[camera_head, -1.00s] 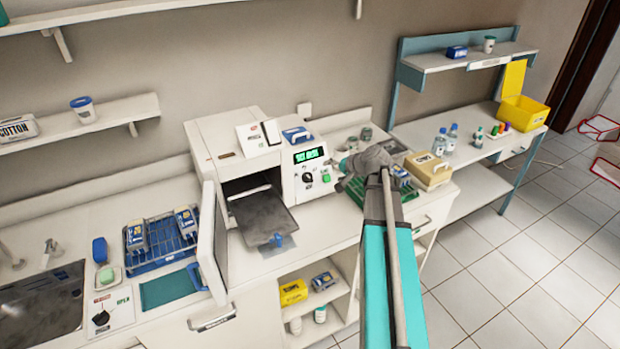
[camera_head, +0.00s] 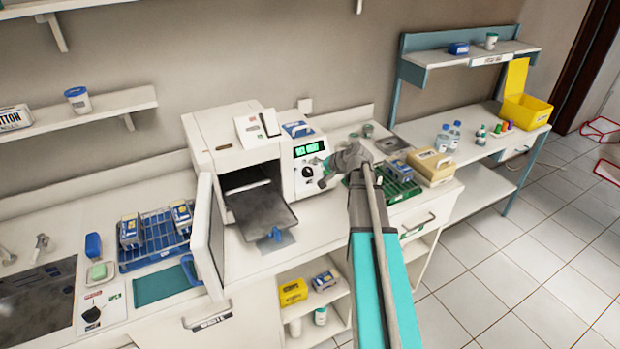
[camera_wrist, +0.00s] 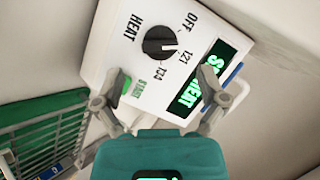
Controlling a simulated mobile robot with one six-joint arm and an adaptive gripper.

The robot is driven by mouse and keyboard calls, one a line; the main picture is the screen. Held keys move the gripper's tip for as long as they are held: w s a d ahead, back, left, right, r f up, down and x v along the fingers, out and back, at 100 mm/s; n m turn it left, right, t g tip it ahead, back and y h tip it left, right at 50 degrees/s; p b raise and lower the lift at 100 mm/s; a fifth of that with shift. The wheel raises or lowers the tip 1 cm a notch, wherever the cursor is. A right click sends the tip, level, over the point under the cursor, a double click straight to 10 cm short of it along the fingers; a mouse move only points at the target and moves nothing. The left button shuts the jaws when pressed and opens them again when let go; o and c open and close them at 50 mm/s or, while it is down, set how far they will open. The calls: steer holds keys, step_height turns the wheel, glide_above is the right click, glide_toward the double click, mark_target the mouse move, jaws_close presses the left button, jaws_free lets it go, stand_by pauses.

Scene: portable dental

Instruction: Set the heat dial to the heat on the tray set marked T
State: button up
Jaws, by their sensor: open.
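The heat dial (camera_wrist: 158,42) is a black knob on the white sterilizer's front panel. Around it are OFF, 121 and 134; its white pointer line lies toward 121. The dial also shows in the head view (camera_head: 308,171). My gripper (camera_wrist: 160,95) is open and empty in front of the panel, apart from the dial. The green START button (camera_wrist: 124,84) is beside one finger. The green-lit display (camera_wrist: 197,78) seems to read SET HEAT, partly covered by the other finger. Packs in the blue rack (camera_head: 150,262) and the green rack (camera_head: 410,190) have marks too small to read.
The sterilizer door (camera_head: 207,230) stands open at the left, with a dark tray (camera_head: 260,212) pulled out. A beige box (camera_head: 430,165) is right of the green rack. A wall (camera_wrist: 270,20) rises close behind the panel.

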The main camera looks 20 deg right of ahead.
mark_target(311, 172)
steer(key=shift+b+x, duration=1.35)
steer(key=shift+x, duration=1.25)
steer(key=c, duration=1.1)
